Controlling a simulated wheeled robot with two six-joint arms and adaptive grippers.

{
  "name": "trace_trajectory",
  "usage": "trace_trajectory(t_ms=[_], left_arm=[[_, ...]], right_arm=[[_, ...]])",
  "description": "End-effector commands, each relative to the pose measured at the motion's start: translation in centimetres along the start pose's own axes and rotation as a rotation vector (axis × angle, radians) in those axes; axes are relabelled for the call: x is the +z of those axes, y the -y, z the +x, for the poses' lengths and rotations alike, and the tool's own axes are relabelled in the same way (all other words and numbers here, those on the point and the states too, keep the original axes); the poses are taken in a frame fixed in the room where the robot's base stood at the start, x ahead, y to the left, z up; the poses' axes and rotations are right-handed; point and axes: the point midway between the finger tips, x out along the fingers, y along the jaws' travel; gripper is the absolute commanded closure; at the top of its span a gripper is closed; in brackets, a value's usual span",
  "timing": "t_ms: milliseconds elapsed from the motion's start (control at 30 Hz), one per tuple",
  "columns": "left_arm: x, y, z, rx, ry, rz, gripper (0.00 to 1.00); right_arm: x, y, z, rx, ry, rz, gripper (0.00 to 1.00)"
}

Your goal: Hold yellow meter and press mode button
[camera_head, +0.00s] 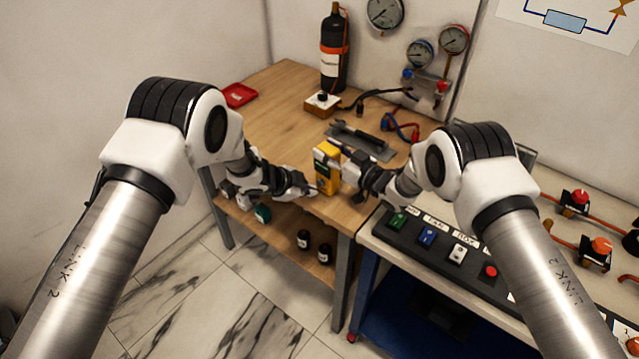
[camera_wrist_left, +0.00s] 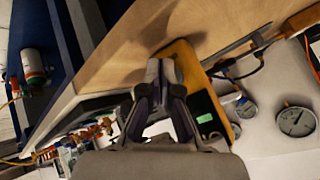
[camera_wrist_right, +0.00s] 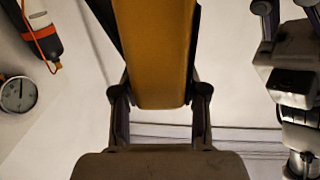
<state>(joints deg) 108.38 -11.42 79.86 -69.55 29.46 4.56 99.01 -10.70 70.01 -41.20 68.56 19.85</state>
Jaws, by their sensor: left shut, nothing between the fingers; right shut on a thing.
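The yellow meter (camera_head: 326,165) stands upright near the front edge of the wooden table. My right gripper (camera_head: 343,168) is shut on it from the right; in the right wrist view the meter's yellow side (camera_wrist_right: 155,50) fills the space between the fingers. My left gripper (camera_head: 312,190) is shut and empty, with its fingertips close to the meter's front. In the left wrist view, the closed fingers (camera_wrist_left: 162,75) lie beside the meter (camera_wrist_left: 180,58), whose dark face shows a small green display. The mode button is not clear to see, and I cannot tell whether the fingertips touch the meter.
Behind the meter is a dark tray (camera_head: 360,141) with tools. Red and blue leads (camera_head: 403,128) and a black bottle (camera_head: 334,55) are farther back. A switch panel (camera_head: 440,240) stands at the right.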

Motion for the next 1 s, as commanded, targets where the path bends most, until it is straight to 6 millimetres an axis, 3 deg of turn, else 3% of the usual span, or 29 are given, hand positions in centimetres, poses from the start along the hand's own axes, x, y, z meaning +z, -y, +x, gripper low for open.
trace_trajectory(t_ms=[1000], left_arm=[[-0.43,0.42,0.58,0.0,0.001,0.0,1.0]], right_arm=[[0.01,0.0,0.0,0.0,0.0,0.0,1.0]])
